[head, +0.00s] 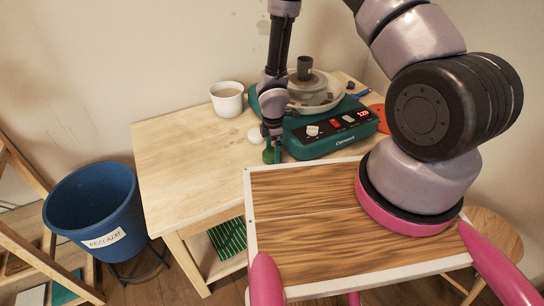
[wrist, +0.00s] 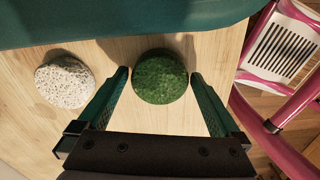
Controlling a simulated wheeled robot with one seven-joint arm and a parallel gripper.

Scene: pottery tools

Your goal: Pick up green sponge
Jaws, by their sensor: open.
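The green sponge (wrist: 159,78) is a round, textured disc lying on the wooden table in the wrist view. In the head view the sponge (head: 268,155) shows partly at the table's front, beside the teal pottery wheel. My gripper (wrist: 158,75) is open, with one fingertip on each side of the sponge and small gaps to both. It points down at the sponge and does not hold it. In the head view my gripper (head: 272,150) partly covers the sponge.
A pale speckled round sponge (wrist: 65,82) lies left of the gripper. The teal pottery wheel (head: 335,138) stands close behind. A white cup (head: 227,100) stands at the table's back. Bare wooden tabletop (head: 180,160) lies to the left.

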